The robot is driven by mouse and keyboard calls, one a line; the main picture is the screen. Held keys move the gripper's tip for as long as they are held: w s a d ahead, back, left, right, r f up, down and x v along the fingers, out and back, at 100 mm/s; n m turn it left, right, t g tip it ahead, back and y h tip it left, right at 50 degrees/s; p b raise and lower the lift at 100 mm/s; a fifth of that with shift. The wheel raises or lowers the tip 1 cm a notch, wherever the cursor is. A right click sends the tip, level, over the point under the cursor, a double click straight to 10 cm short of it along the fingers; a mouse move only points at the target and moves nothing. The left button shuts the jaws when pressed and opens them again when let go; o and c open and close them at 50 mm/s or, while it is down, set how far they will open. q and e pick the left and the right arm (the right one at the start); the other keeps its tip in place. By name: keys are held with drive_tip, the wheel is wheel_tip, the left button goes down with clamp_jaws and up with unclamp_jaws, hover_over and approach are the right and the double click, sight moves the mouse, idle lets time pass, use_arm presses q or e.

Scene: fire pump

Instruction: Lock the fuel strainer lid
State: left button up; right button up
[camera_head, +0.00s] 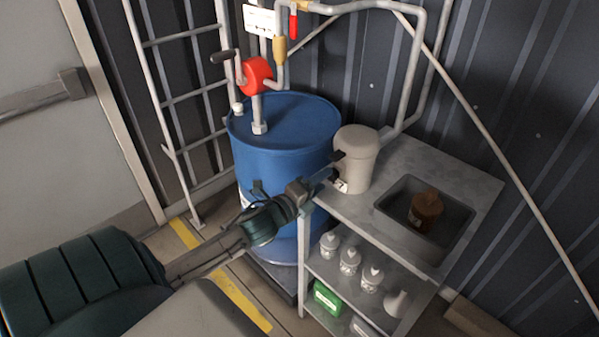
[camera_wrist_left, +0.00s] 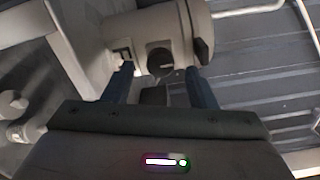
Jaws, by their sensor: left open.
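The fuel strainer (camera_head: 352,178) is a beige upright canister on the grey bench, with a rounded lid (camera_head: 357,137) on top. In the left wrist view the strainer (camera_wrist_left: 150,22) lies across the top, with a dark round part (camera_wrist_left: 160,62) on its near side. My left gripper (camera_head: 337,170) is open at the strainer's left side. In the left wrist view its two fingers (camera_wrist_left: 160,75) point at the strainer, with the dark part between them. Contact cannot be told. Whether the lid is locked cannot be told. My right gripper is out of view.
A blue drum (camera_head: 285,140) with a red hand pump (camera_head: 256,75) stands left of the bench (camera_head: 400,160). A sink (camera_head: 450,215) holding a brown container (camera_head: 425,211) is right of the strainer. Pipes run behind. The shelf below holds several small items.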

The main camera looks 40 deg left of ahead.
use_arm(q)
drive_tip(key=s+b, duration=0.2)
drive_tip(key=s, duration=0.6)
drive_tip(key=shift+a, duration=0.3)
drive_tip(key=shift+f, duration=0.1)
